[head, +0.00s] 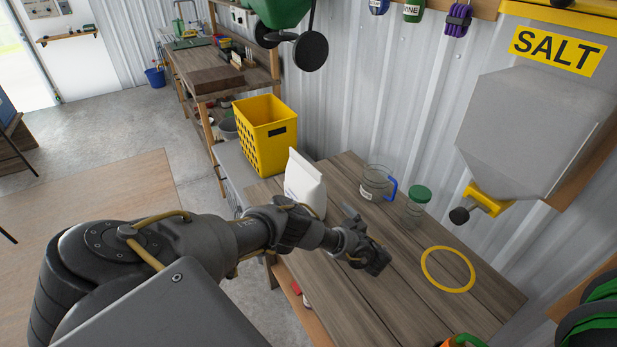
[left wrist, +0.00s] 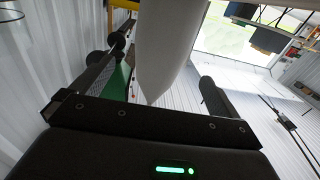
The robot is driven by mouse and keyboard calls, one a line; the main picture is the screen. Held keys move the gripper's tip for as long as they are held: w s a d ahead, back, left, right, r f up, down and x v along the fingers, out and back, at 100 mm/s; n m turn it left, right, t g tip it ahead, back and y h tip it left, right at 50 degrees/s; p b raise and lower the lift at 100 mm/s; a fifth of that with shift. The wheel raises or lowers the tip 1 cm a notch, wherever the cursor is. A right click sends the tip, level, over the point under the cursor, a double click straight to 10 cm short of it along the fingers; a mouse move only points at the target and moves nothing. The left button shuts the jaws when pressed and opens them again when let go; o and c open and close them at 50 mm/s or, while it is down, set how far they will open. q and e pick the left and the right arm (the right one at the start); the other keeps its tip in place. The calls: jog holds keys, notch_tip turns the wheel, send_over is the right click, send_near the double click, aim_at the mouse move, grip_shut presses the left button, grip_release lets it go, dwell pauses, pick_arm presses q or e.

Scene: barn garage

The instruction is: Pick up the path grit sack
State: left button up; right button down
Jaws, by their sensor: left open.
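The path grit sack looks to be the white bag (head: 305,183) standing upright on the wooden bench, right of a yellow crate; its label is not readable. My left gripper (head: 365,240) is over the bench, to the right of and nearer than the bag, with its arm across the bag's lower front. It is open. In the left wrist view, a pale, pointed shape, likely the bag (left wrist: 165,45), shows between the two dark fingers of the left gripper (left wrist: 155,85); I see no clear contact. My right gripper is not in view.
The bench (head: 375,285) also holds a clear jug with a blue handle (head: 374,184), a green-lidded jar (head: 416,204) and a yellow ring (head: 447,269). The yellow crate (head: 266,137) stands left of the bag. A salt dispenser (head: 535,125) hangs at right.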

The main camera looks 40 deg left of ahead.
aim_at(319, 205)
pick_arm(q)
jog(key=b+x, duration=0.2)
jog(key=f+b+x, duration=0.1)
jog(key=b+x, duration=0.1)
jog(key=x, duration=0.1)
jog(key=shift+s, duration=0.15)
jog(key=shift+w+a+r+b, duration=0.1)
jog(key=shift+w+a+b, duration=0.15)
jog(key=shift+a+b, duration=0.25)
jog(key=shift+r, duration=0.2)
jog(key=shift+a+f+b, duration=0.1)
jog(key=shift+a+b, duration=0.05)
jog(key=shift+b, duration=0.2)
jog(key=b+x, duration=0.4)
jog(key=shift+a, duration=0.4)
